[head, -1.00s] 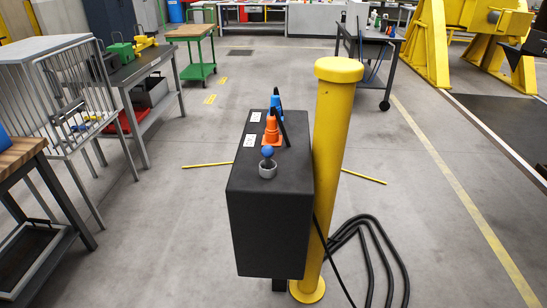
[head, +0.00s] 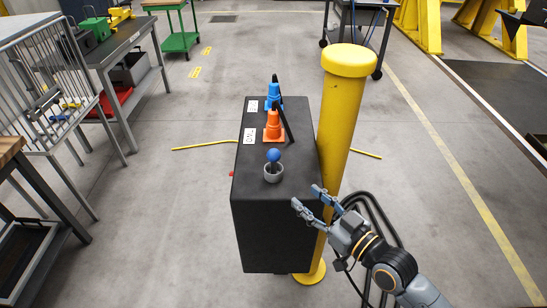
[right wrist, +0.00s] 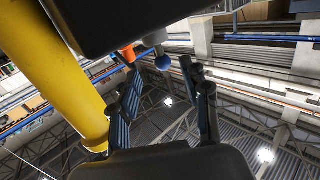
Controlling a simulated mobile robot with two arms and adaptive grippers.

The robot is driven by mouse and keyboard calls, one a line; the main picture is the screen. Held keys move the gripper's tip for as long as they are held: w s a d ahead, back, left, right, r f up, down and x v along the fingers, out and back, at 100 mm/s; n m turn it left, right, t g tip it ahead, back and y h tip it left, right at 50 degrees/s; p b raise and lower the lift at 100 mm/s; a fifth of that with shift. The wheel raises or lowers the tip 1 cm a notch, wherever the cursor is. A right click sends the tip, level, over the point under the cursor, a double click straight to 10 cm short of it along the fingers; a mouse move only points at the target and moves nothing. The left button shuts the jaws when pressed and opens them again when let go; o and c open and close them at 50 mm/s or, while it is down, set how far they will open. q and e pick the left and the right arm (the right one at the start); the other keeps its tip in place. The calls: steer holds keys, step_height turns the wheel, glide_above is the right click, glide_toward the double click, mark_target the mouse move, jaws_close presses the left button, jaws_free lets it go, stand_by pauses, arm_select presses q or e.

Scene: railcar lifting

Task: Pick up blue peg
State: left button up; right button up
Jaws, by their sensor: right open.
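A blue ball-topped peg (head: 273,155) stands in a small grey cup (head: 273,174) on top of the black box (head: 277,235). The peg's ball also shows in the right wrist view (right wrist: 162,62), seen from below beyond my fingers. My right gripper (head: 308,197) is open and empty, at the box's near right edge. It is apart from the peg, to its right and nearer to me. In the right wrist view my two fingers (right wrist: 160,78) are spread with nothing between them. My left gripper is not in view.
An orange cone-shaped piece (head: 273,125) and a blue one (head: 273,93) stand behind the peg, with black levers beside them. A yellow post (head: 343,120) rises along the box's right side, close to my right gripper. Black hoses hang behind my right arm.

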mark_target(274, 162)
steer(key=x, duration=0.3)
steer(key=r+p+x, duration=0.1)
steer(key=x, duration=0.5)
steer(key=shift+w+d+r, duration=0.15)
steer(key=shift+w+d, duration=0.15)
steer(key=shift+d, duration=0.15)
steer(key=shift+w+a+r+p, duration=0.1)
steer(key=shift+w+a+p, duration=0.1)
steer(key=shift+p, duration=0.1)
steer(key=x, duration=0.2)
steer(key=p+x, duration=0.1)
steer(key=x, duration=0.1)
steer(key=shift+w+a+r, duration=0.2)
steer(key=shift+a, duration=0.2)
steer(key=shift+d, duration=0.1)
steer(key=shift+c, duration=0.9)
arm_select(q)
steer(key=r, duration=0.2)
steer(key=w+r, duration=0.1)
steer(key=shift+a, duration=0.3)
arm_select(e)
jaws_close()
